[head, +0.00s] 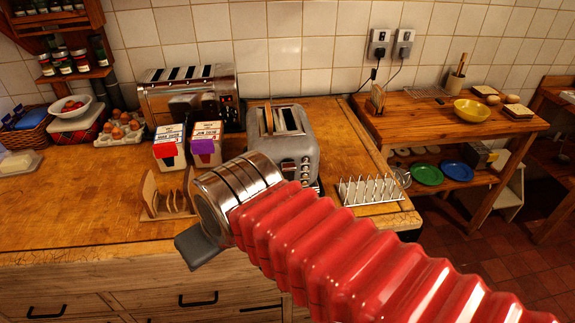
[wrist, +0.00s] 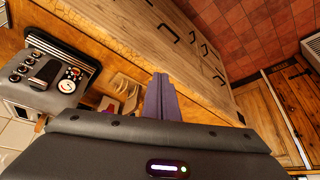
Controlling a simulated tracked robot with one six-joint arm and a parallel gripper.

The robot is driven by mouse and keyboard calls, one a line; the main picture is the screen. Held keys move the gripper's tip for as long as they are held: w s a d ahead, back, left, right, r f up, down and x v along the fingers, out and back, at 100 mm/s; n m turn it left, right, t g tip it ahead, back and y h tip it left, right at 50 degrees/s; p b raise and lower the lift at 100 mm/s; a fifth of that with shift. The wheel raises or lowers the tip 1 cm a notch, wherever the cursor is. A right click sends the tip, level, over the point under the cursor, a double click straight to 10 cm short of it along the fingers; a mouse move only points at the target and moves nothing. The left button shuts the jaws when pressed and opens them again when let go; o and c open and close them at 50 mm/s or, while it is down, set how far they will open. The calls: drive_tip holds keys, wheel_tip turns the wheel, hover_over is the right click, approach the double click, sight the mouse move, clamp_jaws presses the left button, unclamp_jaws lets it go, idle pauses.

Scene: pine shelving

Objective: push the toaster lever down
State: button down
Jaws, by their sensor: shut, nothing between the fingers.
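The grey two-slot toaster (head: 287,140) stands on the wooden counter, with bread showing in its slots. Its end face with buttons is partly visible in the head view; my arm hides the lower part. In the wrist view the toaster (wrist: 28,92) is at the left, with a dark lever (wrist: 46,70) between a row of buttons and a round dial. My gripper (head: 198,250) is in front of the counter's front edge, apart from the toaster. In the wrist view my gripper (wrist: 162,80) is shut and empty, with the toaster off to its left.
A chrome toaster (head: 188,92) stands behind, against the tiled wall. Two cartons (head: 169,150) and a wooden rack (head: 160,200) stand left of my arm. A wire toast rack (head: 370,189) is right of the grey toaster. The counter's left front is clear.

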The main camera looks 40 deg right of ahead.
drive_tip(key=w+d+r+m+g+h, duration=0.1)
drive_tip(key=w+d+r+m, duration=0.2)
drive_tip(key=d, duration=0.4)
drive_tip(key=w+d+r+m+g, duration=0.1)
drive_tip(key=w+d+r, duration=0.1)
drive_tip(key=w+d, duration=0.35)
drive_tip(key=m+g, duration=0.1)
drive_tip(key=m, duration=0.2)
approach(289, 165)
drive_tip(key=shift+s+a+r+h, duration=0.1)
drive_tip(key=shift+a+r+h, duration=0.25)
drive_tip(key=shift+r, duration=0.1)
drive_tip(key=shift+f, duration=0.1)
drive_tip(key=shift+x, duration=3.4)
drive_tip(key=shift+f, duration=0.1)
